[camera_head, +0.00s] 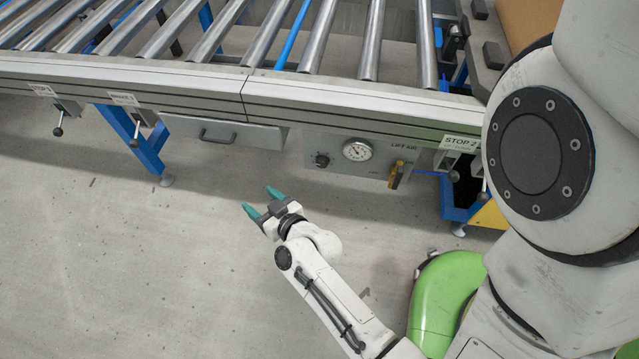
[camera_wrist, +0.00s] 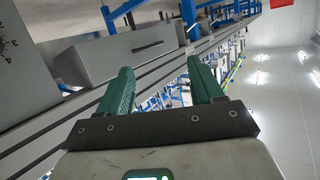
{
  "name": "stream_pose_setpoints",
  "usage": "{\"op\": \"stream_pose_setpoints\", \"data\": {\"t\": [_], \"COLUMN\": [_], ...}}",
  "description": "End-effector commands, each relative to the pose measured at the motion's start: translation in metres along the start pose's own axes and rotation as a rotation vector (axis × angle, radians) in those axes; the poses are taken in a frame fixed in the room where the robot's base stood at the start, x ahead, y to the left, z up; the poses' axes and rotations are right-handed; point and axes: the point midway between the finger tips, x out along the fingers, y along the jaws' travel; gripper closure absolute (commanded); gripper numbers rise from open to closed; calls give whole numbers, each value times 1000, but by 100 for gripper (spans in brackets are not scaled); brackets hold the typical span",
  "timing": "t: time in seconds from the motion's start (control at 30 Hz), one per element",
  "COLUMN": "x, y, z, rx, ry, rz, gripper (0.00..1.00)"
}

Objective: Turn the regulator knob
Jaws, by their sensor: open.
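The regulator knob (camera_head: 322,160) is a small black knob on the left of the grey LIFT AIR panel (camera_head: 345,177), under the conveyor's front rail. A round gauge (camera_head: 357,150) sits to its right. My gripper (camera_head: 261,201) has teal fingers and is open and empty, below and left of the knob, apart from the panel. In the wrist view my gripper (camera_wrist: 160,90) points towards the conveyor front. A grey panel edge with dial marks (camera_wrist: 22,60) shows at the left there; the knob itself is not clearly seen in that view.
A grey drawer (camera_head: 225,131) with a handle is left of the panel; it also shows in the wrist view (camera_wrist: 115,52). A yellow-handled valve (camera_head: 397,174) is right of the gauge. Small levers (camera_head: 137,132) hang under the rail (camera_head: 180,85). The floor (camera_head: 130,270) in front is clear.

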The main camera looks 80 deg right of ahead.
Motion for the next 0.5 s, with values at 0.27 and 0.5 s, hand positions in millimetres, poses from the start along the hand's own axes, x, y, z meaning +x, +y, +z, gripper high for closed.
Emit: {"op": "stream_pose_setpoints", "data": {"t": [0.27, 0.5], "x": [18, 1], "y": [99, 139], "z": [77, 108], "rx": [61, 65], "ry": [248, 295], "rz": [580, 897], "gripper": [34, 34]}}
